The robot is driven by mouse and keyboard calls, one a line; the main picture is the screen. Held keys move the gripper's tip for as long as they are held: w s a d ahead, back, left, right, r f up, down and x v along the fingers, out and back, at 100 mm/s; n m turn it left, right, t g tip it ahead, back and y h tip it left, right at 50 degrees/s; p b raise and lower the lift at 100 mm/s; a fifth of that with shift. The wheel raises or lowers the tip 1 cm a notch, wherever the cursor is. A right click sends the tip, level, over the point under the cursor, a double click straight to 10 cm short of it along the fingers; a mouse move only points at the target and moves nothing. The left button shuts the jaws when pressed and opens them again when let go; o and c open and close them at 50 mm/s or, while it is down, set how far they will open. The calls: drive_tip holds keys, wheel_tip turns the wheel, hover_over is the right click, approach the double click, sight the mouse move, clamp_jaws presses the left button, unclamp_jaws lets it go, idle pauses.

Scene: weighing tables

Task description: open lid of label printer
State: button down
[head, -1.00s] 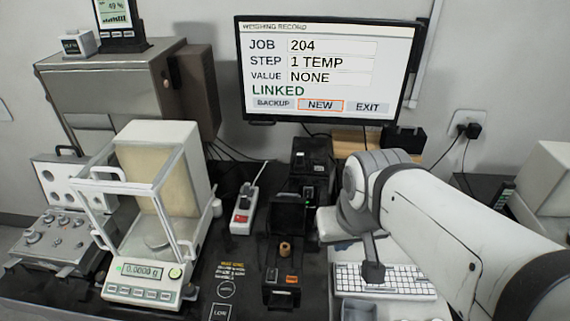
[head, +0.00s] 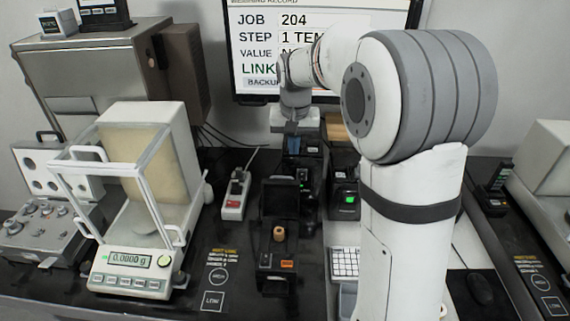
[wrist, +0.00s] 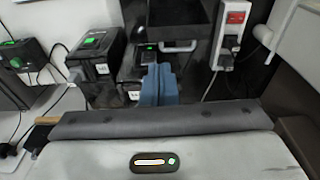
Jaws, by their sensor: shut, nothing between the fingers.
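My gripper (head: 292,143) is at the back of the bench, fingers pointing down over a black box with a green light (head: 304,180). Its blue fingers (wrist: 159,84) are shut and empty in the wrist view. They overlap the near edge of this box (wrist: 133,72) in the picture; I cannot tell if they touch. A second black box with a green display (head: 344,197) stands to its right. In front is a black device (head: 276,258) with an upright panel, a tan roll-like piece and an orange button. No readable name shows which is the label printer.
A glass-sided balance (head: 131,258) stands left, with a power strip (head: 235,195) between it and the black device. The monitor (head: 258,45) is behind my arm. A keyboard (head: 344,263) lies partly hidden by my arm. A mouse (head: 480,289) lies to the right.

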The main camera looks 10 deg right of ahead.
drive_tip(key=w+f, duration=0.1)
drive_tip(key=f, duration=0.3)
drive_tip(key=w+f, duration=0.1)
drive_tip(key=f, duration=0.3)
drive_tip(key=w+f+p, duration=0.1)
drive_tip(key=w+f, duration=0.1)
drive_tip(key=f, duration=0.2)
drive_tip(key=shift+a, duration=0.15)
